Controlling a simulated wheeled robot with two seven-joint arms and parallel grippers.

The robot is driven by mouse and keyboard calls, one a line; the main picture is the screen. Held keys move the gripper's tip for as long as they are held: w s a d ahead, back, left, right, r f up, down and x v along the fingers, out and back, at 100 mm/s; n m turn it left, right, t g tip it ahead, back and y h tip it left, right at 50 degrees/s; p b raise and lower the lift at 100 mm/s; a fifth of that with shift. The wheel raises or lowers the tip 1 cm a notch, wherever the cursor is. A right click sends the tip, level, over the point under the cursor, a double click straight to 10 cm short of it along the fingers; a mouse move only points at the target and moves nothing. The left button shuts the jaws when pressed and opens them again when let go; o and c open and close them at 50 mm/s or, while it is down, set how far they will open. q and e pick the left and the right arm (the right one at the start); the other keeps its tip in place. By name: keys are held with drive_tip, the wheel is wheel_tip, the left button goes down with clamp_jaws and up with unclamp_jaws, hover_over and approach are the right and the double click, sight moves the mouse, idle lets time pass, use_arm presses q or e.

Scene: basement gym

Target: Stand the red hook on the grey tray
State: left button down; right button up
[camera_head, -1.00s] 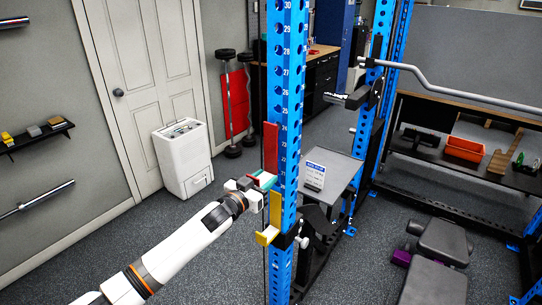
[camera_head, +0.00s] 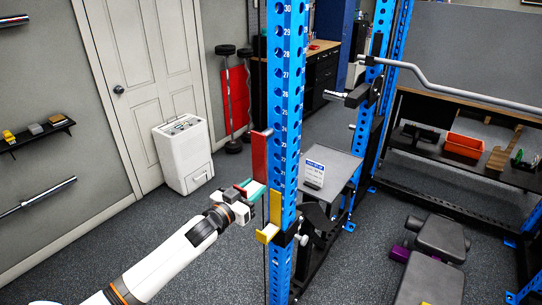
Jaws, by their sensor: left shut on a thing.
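The red hook (camera_head: 260,155) is a tall narrow plate in the head view, with a teal-topped ledge at its lower end. It stands roughly upright beside the left face of the blue post. My left gripper (camera_head: 238,195) is shut on the hook's lower end; its fingertips are small and hard to make out. The grey tray (camera_head: 343,170) is a flat top behind and to the right of the post, with a blue and white sign (camera_head: 314,173) standing on its left part. My right gripper is not in view.
The blue numbered post (camera_head: 284,110) stands between the hook and the tray. A yellow hook (camera_head: 267,234) sits on it lower down. A long barbell (camera_head: 455,90) crosses at the right. A dark bench (camera_head: 440,242) stands at the lower right.

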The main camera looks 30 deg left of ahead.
use_arm(q)
drive_tip(key=shift+s+r, duration=0.15)
drive_tip(key=shift+s, duration=0.2)
idle(0.3)
